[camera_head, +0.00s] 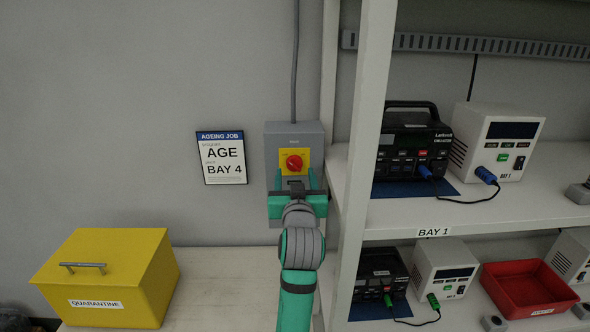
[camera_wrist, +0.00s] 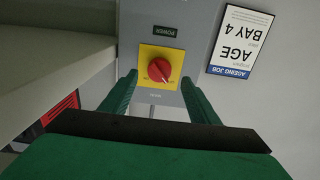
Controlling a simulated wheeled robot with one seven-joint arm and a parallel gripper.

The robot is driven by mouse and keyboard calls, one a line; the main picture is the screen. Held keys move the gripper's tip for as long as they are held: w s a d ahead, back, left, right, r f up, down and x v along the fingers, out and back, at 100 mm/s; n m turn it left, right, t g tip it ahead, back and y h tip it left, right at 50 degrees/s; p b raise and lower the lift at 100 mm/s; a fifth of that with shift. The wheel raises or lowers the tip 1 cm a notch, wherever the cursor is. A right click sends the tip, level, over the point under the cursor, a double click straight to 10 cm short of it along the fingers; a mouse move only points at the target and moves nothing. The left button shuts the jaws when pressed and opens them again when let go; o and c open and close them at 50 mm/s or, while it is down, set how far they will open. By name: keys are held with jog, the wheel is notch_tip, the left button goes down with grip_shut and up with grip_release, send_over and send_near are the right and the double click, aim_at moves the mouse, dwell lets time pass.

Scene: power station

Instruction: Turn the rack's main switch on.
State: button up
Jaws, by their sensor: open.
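The main switch is a red rotary knob (camera_head: 294,163) on a yellow plate, on a grey box (camera_head: 278,141) fixed to the wall at the left of the rack. In the wrist view the red knob (camera_wrist: 159,69) shows upside down, with its pointer slanted; the plate's small lettering is too small to read. My gripper (camera_head: 294,188) is just below the knob in the head view. In the wrist view its two green fingers (camera_wrist: 160,88) are spread, one on each side and short of the knob. Nothing is between them, and they appear apart from the knob.
The white rack post (camera_head: 366,130) stands close on the right. The shelves hold a black power unit (camera_head: 412,145), a white bay unit (camera_head: 497,142) and a red tray (camera_head: 527,286). A yellow quarantine box (camera_head: 107,275) sits at lower left. An ageing job sign (camera_head: 222,158) hangs left of the switch.

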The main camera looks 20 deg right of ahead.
aim_at(295, 167)
jog(key=shift+x, duration=2.25)
jog(key=shift+s+d, duration=0.1)
jog(key=shift+s, duration=0.05)
jog(key=c, duration=1)
